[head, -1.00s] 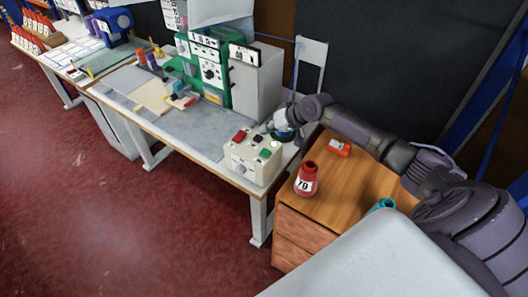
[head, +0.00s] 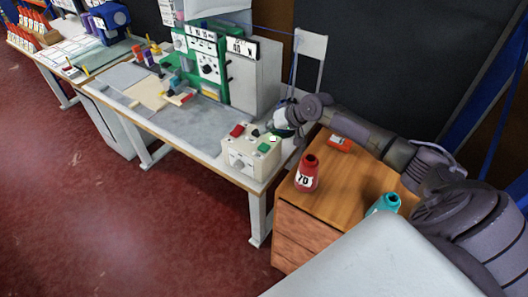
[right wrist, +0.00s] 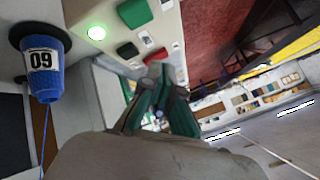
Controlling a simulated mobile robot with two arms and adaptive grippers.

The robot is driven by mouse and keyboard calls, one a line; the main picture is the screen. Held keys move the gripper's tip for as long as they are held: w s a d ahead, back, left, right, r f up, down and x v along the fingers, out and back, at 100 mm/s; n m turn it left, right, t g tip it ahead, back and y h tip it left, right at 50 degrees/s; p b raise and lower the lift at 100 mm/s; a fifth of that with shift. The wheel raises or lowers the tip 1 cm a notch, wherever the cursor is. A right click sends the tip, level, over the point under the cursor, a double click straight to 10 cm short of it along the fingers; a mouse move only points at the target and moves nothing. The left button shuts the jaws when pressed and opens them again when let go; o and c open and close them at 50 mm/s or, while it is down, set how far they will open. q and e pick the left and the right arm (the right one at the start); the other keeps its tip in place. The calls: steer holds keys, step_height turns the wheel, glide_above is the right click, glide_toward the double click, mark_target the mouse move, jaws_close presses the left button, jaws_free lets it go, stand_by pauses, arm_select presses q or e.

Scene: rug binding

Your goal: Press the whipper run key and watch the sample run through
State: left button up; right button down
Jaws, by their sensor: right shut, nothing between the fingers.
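The cream control box (head: 240,160) stands at the right end of the long bench. In the head view it has a red key (head: 237,130), a green key (head: 264,147) and a pale lamp at its back. The green machine (head: 206,62) stands behind. I cannot make out the sample. My left gripper is out of view.
A wooden drawer cabinet (head: 321,204) beside the bench carries a red cone (head: 307,174), a teal cone (head: 384,204) and a small red box (head: 340,143). A blue cone marked 09 (right wrist: 42,70) is near my gripper in the wrist view. The bench front is clear.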

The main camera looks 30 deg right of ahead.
mark_target(266, 147)
step_height(266, 147, down, 4)
steer(key=shift+b, duration=1.05)
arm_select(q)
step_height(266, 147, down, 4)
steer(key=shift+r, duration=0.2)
arm_select(e)
steer(key=shift+f, duration=0.25)
steer(key=shift+f, duration=0.1)
arm_select(q)
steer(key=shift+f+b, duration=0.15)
steer(key=shift+b, duration=0.15)
arm_select(e)
steer(key=shift+f, duration=0.35)
